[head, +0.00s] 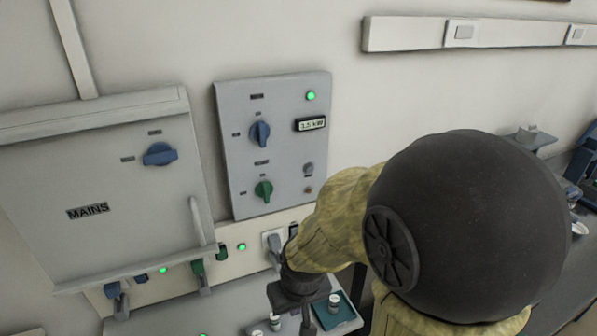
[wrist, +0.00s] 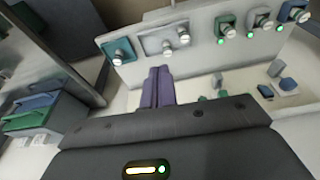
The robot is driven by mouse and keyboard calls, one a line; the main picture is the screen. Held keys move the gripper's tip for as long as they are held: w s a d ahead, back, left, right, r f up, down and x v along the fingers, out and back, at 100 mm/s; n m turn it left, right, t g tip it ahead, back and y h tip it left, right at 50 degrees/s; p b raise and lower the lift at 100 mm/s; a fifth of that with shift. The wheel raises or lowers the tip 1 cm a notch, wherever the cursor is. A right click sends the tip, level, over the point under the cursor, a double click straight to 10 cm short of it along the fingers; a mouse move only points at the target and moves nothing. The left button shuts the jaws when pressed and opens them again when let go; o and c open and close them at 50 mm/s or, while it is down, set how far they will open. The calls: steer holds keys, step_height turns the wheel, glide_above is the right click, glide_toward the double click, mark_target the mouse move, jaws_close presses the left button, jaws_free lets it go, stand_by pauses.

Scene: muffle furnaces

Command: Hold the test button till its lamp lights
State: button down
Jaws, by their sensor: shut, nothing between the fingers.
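The grey control panel (head: 240,195) on the wall carries a blue rotary knob (head: 260,133), a green rotary knob (head: 264,191), a display reading about 1.5 kW (head: 311,124) and a lit green lamp (head: 311,96). A round grey button (head: 308,169) sits at its lower right, with a small dull orange-brown lamp (head: 308,190) below it. Their labels are too small to read. My gripper (head: 307,325) is below the panel, apart from the button, and partly hidden by my arm. In the wrist view my gripper's fingers (wrist: 158,88) are together and empty.
A MAINS box (head: 90,165) with a blue knob and a handle stands left of the panel. Below, a strip (wrist: 190,62) holds several plugs and lit green lamps. A teal tray (head: 338,316) with a small container lies on the bench near my gripper.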

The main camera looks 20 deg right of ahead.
mark_target(309, 169)
steer(key=w+d+f+m+t+h+p, duration=0.25)
steer(key=w+d+m+h+p, duration=0.25)
steer(key=w+d+m+p, duration=0.7)
steer(key=w+d+r+m+t+h+p, duration=0.1)
steer(key=w+d+r+m+t+h, duration=0.4)
steer(key=w+r+m, duration=0.3)
step_height(309, 169, up, 3)
steer(key=shift+w+r+t, duration=0.15)
steer(key=shift+w+t, duration=0.45)
steer(key=shift+t, duration=0.05)
steer(key=shift+w+a, duration=0.2)
steer(key=shift+w, duration=4.2)
